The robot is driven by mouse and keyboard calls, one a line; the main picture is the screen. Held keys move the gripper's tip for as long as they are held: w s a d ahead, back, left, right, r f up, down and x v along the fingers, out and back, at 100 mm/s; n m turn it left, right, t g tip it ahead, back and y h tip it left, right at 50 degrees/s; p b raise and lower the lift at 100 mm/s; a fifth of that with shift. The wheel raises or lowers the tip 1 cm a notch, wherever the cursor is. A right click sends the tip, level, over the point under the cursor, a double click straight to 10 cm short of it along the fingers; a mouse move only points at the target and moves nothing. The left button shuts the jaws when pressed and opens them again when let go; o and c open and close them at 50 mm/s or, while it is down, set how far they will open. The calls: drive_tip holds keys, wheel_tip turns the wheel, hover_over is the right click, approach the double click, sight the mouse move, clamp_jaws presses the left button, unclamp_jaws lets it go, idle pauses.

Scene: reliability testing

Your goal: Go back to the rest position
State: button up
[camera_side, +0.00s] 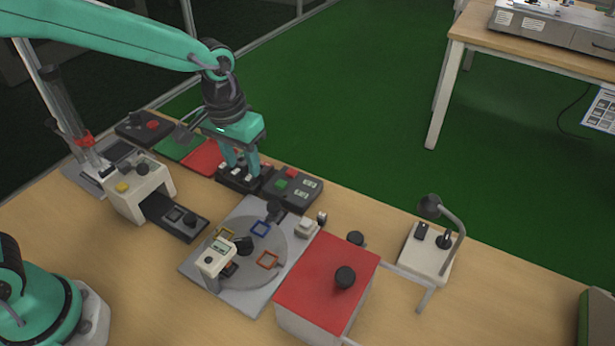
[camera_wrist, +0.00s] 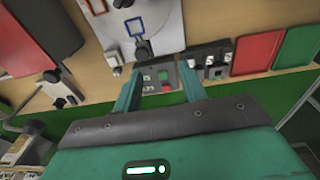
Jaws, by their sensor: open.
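My gripper (camera_side: 241,172) hangs from the teal arm at the back of the wooden table (camera_side: 140,290), pointing down. Its two teal fingers are apart, close over a black holder (camera_side: 232,184) with several light-topped pieces. I cannot tell whether the fingertips touch it. In the wrist view my gripper (camera_wrist: 160,79) is open with nothing visible between its fingers. Beyond them lie the control box (camera_wrist: 164,76) with green and red buttons and the black holder (camera_wrist: 217,72), just right of the fingers.
The control box also shows in the side view (camera_side: 307,192). Red (camera_side: 204,157) and green (camera_side: 180,146) pads lie left of my gripper. In front stand a grey plate with a round disc (camera_side: 285,235), a red-topped box (camera_side: 320,262) and a lamp stand (camera_side: 415,258).

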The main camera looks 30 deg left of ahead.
drive_tip(key=s+a+r+t, duration=0.2)
drive_tip(key=s+a+r, duration=0.3)
drive_tip(key=s, duration=0.3)
drive_tip(key=s+a+r+t, duration=0.2)
drive_tip(key=s+a+r, duration=0.2)
drive_tip(key=s+a, duration=0.4)
drive_tip(key=shift+s+a+r, duration=0.2)
drive_tip(key=shift+s+r, duration=0.15)
drive_tip(key=shift+s, duration=0.15)
idle(0.4)
